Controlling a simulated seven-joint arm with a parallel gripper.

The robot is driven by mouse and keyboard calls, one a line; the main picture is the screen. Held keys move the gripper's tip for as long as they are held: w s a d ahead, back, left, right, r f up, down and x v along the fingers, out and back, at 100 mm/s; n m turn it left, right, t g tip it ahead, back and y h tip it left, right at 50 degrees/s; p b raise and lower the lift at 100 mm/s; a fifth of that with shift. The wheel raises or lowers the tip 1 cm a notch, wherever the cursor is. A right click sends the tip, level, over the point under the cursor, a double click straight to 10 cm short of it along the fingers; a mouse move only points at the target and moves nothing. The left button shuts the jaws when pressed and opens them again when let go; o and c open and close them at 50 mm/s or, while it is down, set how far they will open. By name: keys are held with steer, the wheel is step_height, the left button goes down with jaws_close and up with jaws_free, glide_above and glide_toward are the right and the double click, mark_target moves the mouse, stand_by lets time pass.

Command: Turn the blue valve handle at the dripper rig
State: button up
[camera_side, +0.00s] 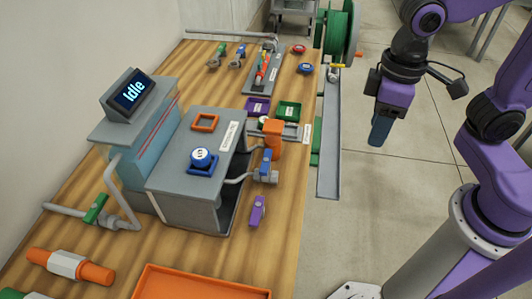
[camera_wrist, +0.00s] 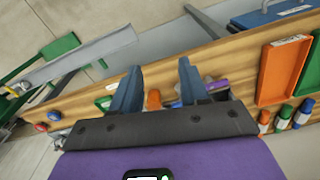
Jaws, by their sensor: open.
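In the side view, a blue valve handle (camera_side: 265,158) sits on a grey pipe at the right side of the grey box, just below an orange cylinder (camera_side: 272,132). Another small valve with a blue handle (camera_side: 240,50) stands at the back of the bench, beside a green-handled one (camera_side: 218,50). No label shows which of them belongs to the dripper rig. My gripper (camera_side: 380,132) hangs above the floor to the right of the bench, well apart from both blue handles. In the wrist view my gripper (camera_wrist: 158,72) has its two blue-grey fingers spread with nothing held; they and the palm hide part of the bench.
The grey box (camera_side: 180,165) carries a blue-based round knob (camera_side: 203,158). A display reading "Idle" (camera_side: 134,92) stands behind it. A purple handle (camera_side: 258,210) is at the bench edge. An orange tray (camera_side: 195,283) lies in front. A green reel (camera_side: 338,32) stands near the far end.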

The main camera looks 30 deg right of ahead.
steer(key=w+a+r+m, duration=0.3)
steer(key=w+a+m, duration=0.5)
steer(key=w+a, duration=0.1)
steer(key=m, duration=0.8)
glide_toward(266, 160)
step_height(266, 160, down, 8)
steer(key=shift+w+a+f, duration=0.1)
steer(key=shift+a, duration=0.05)
jaws_close()
